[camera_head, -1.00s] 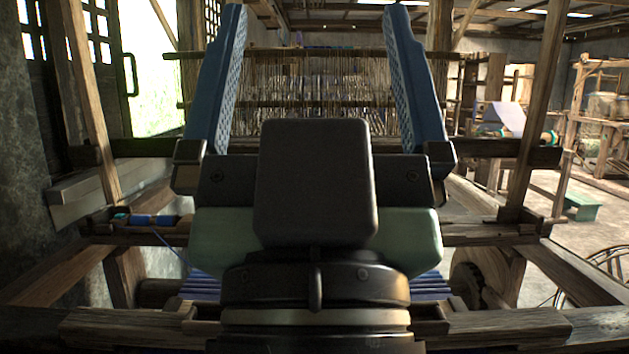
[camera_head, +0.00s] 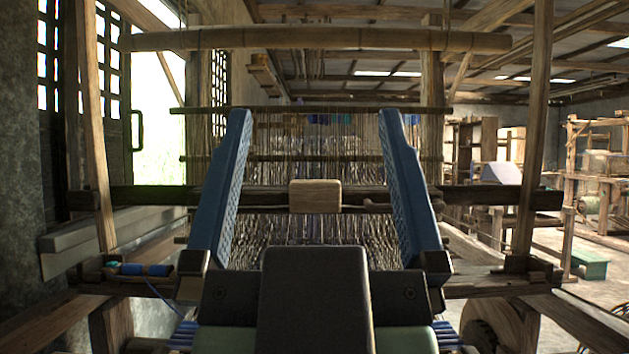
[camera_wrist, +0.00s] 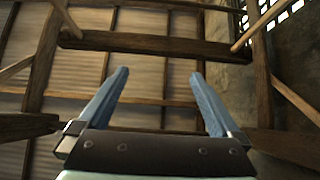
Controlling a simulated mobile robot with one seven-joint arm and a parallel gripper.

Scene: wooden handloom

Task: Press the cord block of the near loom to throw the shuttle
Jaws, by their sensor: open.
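The near loom's cord block (camera_head: 315,196) is a small light wooden block in front of a dark horizontal beam (camera_head: 460,197). In the head view it shows between my two blue fingers. My gripper (camera_head: 310,124) is open and empty, its fingers spread wide and pointing forward and up. How far the fingertips are from the block in depth I cannot tell. The shuttle (camera_head: 145,270), blue with a teal end, appears to lie at the left side of the loom, with a blue thread running from it. The wrist view shows my open gripper (camera_wrist: 158,70) against the roof, without the block.
Wooden loom posts (camera_head: 531,130) stand on both sides, and a thick top beam (camera_head: 315,39) crosses above. Hanging warp threads (camera_head: 310,150) fill the space behind the block.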

